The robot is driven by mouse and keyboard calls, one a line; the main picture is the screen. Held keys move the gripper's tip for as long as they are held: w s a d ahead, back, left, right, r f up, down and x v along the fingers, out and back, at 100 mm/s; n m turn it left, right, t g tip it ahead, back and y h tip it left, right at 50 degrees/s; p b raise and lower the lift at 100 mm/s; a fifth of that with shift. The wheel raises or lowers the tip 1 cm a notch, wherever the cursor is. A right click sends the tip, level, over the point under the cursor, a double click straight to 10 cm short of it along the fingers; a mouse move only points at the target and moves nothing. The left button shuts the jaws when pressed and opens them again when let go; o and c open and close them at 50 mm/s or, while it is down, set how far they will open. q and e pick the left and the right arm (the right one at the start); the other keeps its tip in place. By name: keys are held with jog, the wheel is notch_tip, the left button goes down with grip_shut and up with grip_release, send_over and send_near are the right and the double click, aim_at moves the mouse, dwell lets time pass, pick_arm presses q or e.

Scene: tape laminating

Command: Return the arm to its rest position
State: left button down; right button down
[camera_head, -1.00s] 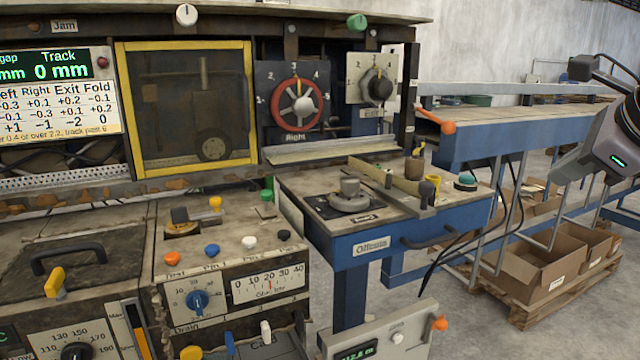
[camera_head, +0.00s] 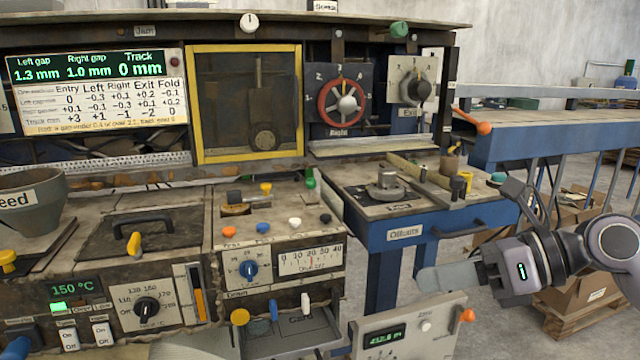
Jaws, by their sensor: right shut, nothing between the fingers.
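My right gripper (camera_head: 428,280) is in the lower right of the head view. Its arm comes in from the right edge, and its pale fingers point left. The fingers are shut and empty. They are in front of the blue bench (camera_head: 405,234) in the picture, just above the grey box with a green readout (camera_head: 430,338). I cannot tell how far they are from either. My left gripper is not seen.
The machine panel with the red handwheel (camera_head: 343,101) and the yellow-framed window (camera_head: 194,105) stands behind. A grey feed hopper (camera_head: 35,208) is at the left. Cardboard boxes on a pallet (camera_head: 575,300) lie behind my right arm. Bare floor shows at the right.

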jog(key=s+a+f+m+t+y, duration=0.1)
jog(key=a+f+m+t+y, duration=0.2)
jog(key=a+m+y, duration=0.45)
jog(key=d+f+m+t+h, duration=0.45)
jog(key=f+m, duration=0.25)
jog(key=m, duration=0.4)
jog(key=d+f+m+t+h, duration=0.4)
jog(key=f+m+t+h, duration=0.25)
jog(key=m, duration=0.55)
jog(key=s+d+f+m+g+h, duration=0.1)
jog(key=s+f+m+g+h, duration=0.2)
jog(key=s+f+m, duration=0.3)
jog(key=s+d+f+m+g+h+p, duration=0.1)
jog(key=s+f+m+g+h, duration=0.3)
jog(key=s+f, duration=0.6)
notch_tip(320, 180, down, 6)
jog(key=d+m, duration=0.1)
jog(key=m, duration=0.1)
jog(key=shift+m+g, duration=0.35)
jog(key=shift+g, duration=0.05)
